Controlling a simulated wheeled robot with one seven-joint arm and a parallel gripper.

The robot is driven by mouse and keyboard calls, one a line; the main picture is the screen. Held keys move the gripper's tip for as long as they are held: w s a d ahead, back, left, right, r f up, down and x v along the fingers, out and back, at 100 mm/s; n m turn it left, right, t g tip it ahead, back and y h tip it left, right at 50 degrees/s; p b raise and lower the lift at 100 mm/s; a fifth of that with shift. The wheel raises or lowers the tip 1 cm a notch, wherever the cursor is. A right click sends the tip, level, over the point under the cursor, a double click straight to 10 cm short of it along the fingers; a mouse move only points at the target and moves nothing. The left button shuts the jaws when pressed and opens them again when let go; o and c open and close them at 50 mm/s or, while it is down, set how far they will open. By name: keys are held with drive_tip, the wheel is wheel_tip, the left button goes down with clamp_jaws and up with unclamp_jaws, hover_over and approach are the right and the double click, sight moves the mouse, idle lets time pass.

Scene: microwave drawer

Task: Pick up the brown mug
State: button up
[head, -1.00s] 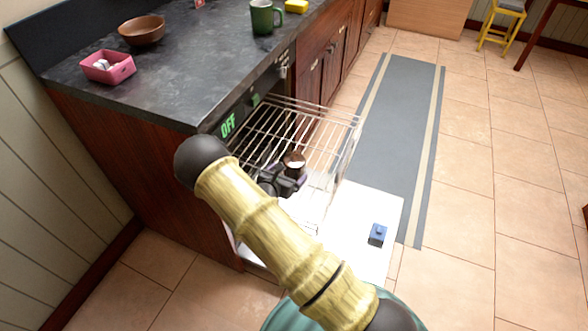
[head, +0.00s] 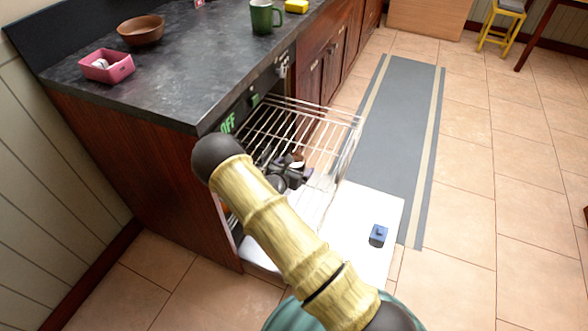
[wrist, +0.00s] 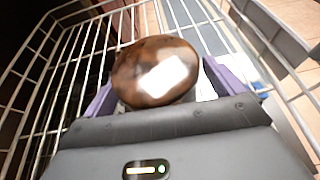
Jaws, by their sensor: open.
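The brown mug (wrist: 155,72) shows in the wrist view as a rounded, glossy, mottled brown shape with a bright white reflection. It lies between the two purple fingers of my gripper (wrist: 160,88), one on each side. The fingers are open; whether either touches the mug cannot be told. No handle is visible. In the head view my gripper (head: 297,172) is inside the wire rack of the pulled-out drawer. The mug (head: 297,161) is mostly hidden there by my gripper, with only a small part showing.
The wire rack (head: 335,121) surrounds my gripper with thin bars. The white open door (head: 362,215) carries a small blue object (head: 378,233). The dark counter (head: 190,75) holds a pink container (head: 107,69), a brown bowl (head: 141,30) and a green mug (head: 262,18).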

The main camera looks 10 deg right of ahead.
drive_tip(key=c, duration=1.4)
drive_tip(key=shift+o, duration=0.2)
drive_tip(key=shift+r, duration=0.15)
wheel_tip(320, 180, up, 10)
drive_tip(key=shift+f+p, duration=0.1)
drive_tip(key=shift+p, duration=0.75)
wheel_tip(320, 180, up, 10)
drive_tip(key=p, duration=0.6)
drive_tip(key=shift+f, duration=0.1)
